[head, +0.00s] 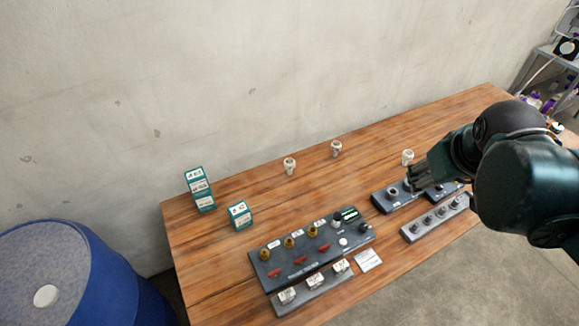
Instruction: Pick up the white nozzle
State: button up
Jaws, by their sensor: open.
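Three small white nozzles stand on the wooden table in the head view: a left one (290,165), a middle one (336,148) and a right one (407,157). I cannot tell which of them the task means. My gripper (412,184) is open, just below the right nozzle in the picture, over the dark fixture blocks. No nozzle shows between its fingers. The gripper's far side is partly hidden by my arm.
A dark panel (296,269) with brass fittings and red levers lies at the front middle. Dark blocks (385,200) and a grey strip (421,232) lie at right. Green-and-white signs (200,189) stand at left. A blue barrel (100,290) is beside the table (250,190).

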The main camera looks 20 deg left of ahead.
jog(key=w+a+f+n+g, duration=0.1)
jog(key=w+a+f+n, duration=0.1)
jog(key=w+a+n, duration=0.65)
jog(key=n+g+h+b, duration=0.15)
jog(key=n+h, duration=0.25)
jog(key=n, duration=0.7)
send_near(286, 161)
jog(key=shift+g, duration=0.45)
jog(key=d+f, duration=0.1)
jog(key=w+f, duration=0.1)
jog(key=f, duration=0.1)
jog(key=w+d+f, duration=0.1)
jog(key=shift+d+f, duration=0.2)
jog(key=shift+d, duration=0.2)
jog(key=shift+s+a+f+n, duration=0.1)
jog(key=shift+a+f+n, duration=0.15)
jog(key=shift+a+f, duration=0.15)
jog(key=shift+d+f, duration=0.1)
jog(key=shift+x, duration=1.2)
jog(key=shift+f, duration=0.1)
